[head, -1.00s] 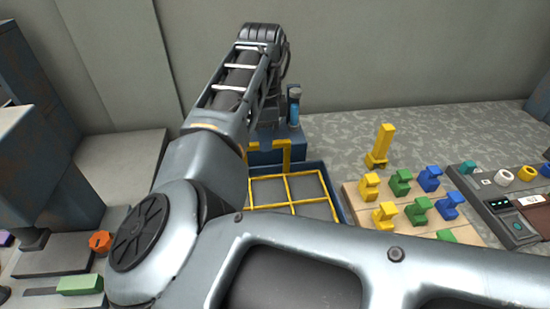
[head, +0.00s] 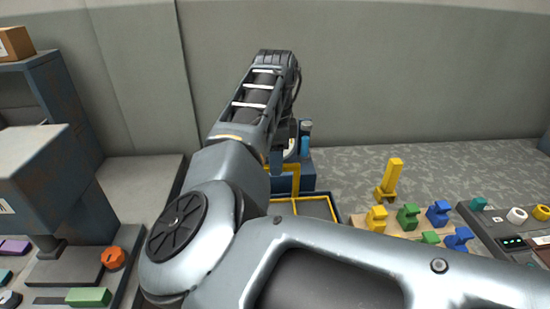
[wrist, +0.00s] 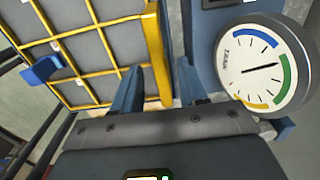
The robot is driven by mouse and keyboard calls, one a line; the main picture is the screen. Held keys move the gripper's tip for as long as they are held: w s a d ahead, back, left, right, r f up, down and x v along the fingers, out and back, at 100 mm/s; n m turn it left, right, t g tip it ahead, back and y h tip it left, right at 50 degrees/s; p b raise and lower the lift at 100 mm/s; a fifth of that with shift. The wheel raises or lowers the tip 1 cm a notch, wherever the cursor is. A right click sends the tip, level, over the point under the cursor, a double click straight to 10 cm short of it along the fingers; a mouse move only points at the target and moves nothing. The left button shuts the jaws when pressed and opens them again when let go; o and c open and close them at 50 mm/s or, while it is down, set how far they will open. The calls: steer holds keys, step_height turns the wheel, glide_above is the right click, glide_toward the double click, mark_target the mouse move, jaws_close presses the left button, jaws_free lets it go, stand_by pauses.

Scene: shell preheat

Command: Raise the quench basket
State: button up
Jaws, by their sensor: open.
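The quench basket shows as a yellow grid over grey in the head view (head: 318,207), partly hidden by my arm. In the wrist view the yellow grid (wrist: 75,45) fills the upper left, with a thick yellow bar (wrist: 154,50) along its right side. My gripper (wrist: 158,75) is open; its two dark blue fingers stand on either side of the lower part of that yellow bar, with visible gaps. I cannot tell the depth between fingers and bar. In the head view my gripper is hidden behind my arm.
A round white dial gauge (wrist: 262,68) is close to the right finger. A blue tab (wrist: 42,70) sits at the grid's left. Coloured blocks (head: 408,216) and a tall yellow piece (head: 390,180) stand right of the basket. A grey machine with an orange knob (head: 113,258) is at left.

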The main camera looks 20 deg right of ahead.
steer(key=shift+r, duration=0.1)
step_height(320, 180, up, 8)
steer(key=shift+f+b, duration=0.2)
steer(key=shift+b, duration=0.5)
